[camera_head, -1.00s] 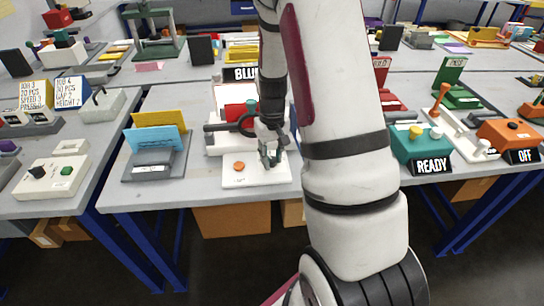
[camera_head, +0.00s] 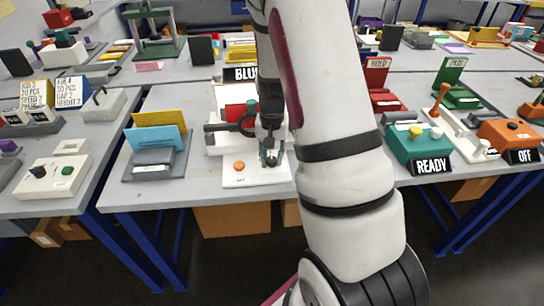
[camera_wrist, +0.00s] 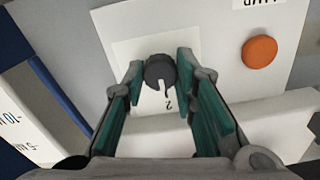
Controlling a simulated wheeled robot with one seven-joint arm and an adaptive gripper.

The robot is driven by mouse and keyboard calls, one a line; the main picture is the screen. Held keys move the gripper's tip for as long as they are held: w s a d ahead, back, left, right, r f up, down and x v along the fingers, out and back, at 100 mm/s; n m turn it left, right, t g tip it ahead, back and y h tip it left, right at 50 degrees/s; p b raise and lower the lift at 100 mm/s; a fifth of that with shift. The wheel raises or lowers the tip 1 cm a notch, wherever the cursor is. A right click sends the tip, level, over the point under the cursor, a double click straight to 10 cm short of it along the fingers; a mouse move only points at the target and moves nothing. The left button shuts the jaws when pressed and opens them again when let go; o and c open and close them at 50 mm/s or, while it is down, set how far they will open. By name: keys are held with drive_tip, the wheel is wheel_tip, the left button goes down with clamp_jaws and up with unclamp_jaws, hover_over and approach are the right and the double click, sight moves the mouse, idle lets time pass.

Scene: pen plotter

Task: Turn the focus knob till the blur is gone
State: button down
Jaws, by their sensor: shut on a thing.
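The focus knob (camera_wrist: 157,68) is a small dark round knob with a pale pointer mark, on a white label on the white device base (camera_head: 238,181). My gripper (camera_wrist: 159,65) has its two green-padded fingers on either side of the knob and is shut on it. In the head view my gripper (camera_head: 271,156) points down onto the right part of the base and hides the knob. Behind it, a black sign (camera_head: 240,74) reads "BLU", the rest hidden by my arm.
An orange button (camera_head: 239,166) sits on the same base, left of my gripper; it also shows in the wrist view (camera_wrist: 259,51). A grey holder with blue and yellow cards (camera_head: 155,139) stands to the left. A teal box with a "READY" sign (camera_head: 431,166) stands to the right.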

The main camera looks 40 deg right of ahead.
sight(272, 159)
drive_tip(key=c, duration=1.3)
unclamp_jaws()
drive_tip(key=shift+r, duration=0.1)
wheel_tip(272, 159, up, 12)
drive_tip(key=s+a+r+n+t+p, duration=0.1)
drive_tip(key=s+a+r+n, duration=0.1)
drive_tip(key=s+a+r, duration=0.35)
drive_tip(key=s+a+r+n+t+p, duration=0.1)
drive_tip(key=s+a+r+n+p, duration=0.15)
drive_tip(key=a+r, duration=0.55)
drive_tip(key=s+a+r+n+t+p, duration=0.1)
drive_tip(key=s+a+r+n, duration=0.1)
drive_tip(key=s, duration=0.5)
drive_tip(key=s+a+r+n+t, duration=0.1)
drive_tip(key=s+a+r+n, duration=0.1)
drive_tip(key=s+a+r, duration=0.2)
drive_tip(key=s, duration=0.3)
drive_tip(key=shift+s+a+r+p, duration=0.15)
drive_tip(key=shift+s+r+p, duration=0.1)
drive_tip(key=shift+p, duration=0.15)
